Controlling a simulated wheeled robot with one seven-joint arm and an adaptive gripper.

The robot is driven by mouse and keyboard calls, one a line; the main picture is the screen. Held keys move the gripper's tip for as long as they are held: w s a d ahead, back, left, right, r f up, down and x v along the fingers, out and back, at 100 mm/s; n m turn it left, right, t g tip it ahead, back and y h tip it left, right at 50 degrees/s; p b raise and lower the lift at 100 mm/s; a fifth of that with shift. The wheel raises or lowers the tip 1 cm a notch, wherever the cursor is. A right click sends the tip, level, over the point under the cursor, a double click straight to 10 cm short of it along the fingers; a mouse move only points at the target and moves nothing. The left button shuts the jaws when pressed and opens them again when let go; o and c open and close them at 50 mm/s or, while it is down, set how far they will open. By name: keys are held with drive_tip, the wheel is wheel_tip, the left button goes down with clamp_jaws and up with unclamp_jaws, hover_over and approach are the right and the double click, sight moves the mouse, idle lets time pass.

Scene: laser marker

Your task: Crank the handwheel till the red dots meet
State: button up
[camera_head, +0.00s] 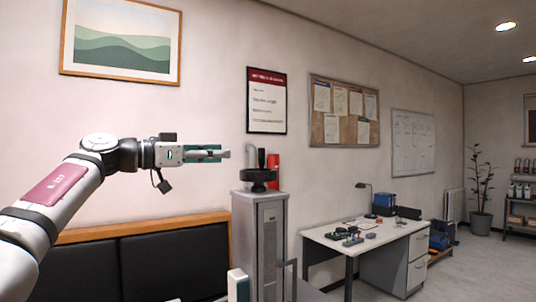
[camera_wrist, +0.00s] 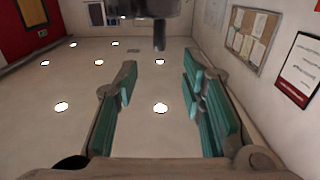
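The black handwheel (camera_head: 258,177) sits on top of a tall grey cabinet (camera_head: 246,215) in the head view. A grey upright post (camera_head: 251,157), apparently its crank handle, stands up from it. My gripper (camera_head: 222,153) is level with this post, just to its left, and apart from it as far as I can tell. The wrist view is upside down. There my gripper (camera_wrist: 159,72) is open and empty, its teal-padded fingers wide apart. The dark handwheel (camera_wrist: 138,8) and its post (camera_wrist: 159,36) show beyond the fingertips, the post roughly in line with the gap. No red dots can be made out.
A red object (camera_head: 273,162) is right behind the wheel. A black padded bench (camera_head: 175,262) stands left of the cabinet. A white desk (camera_head: 385,238) with small parts and a lamp (camera_head: 366,192) is to the right. Open floor (camera_head: 480,265) lies beyond it.

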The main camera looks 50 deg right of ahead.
sight(261, 169)
drive_tip(key=p+x, duration=0.2)
drive_tip(key=x, duration=1.1)
drive_tip(key=shift+p, duration=0.3)
drive_tip(key=shift+c, duration=0.6)
clamp_jaws()
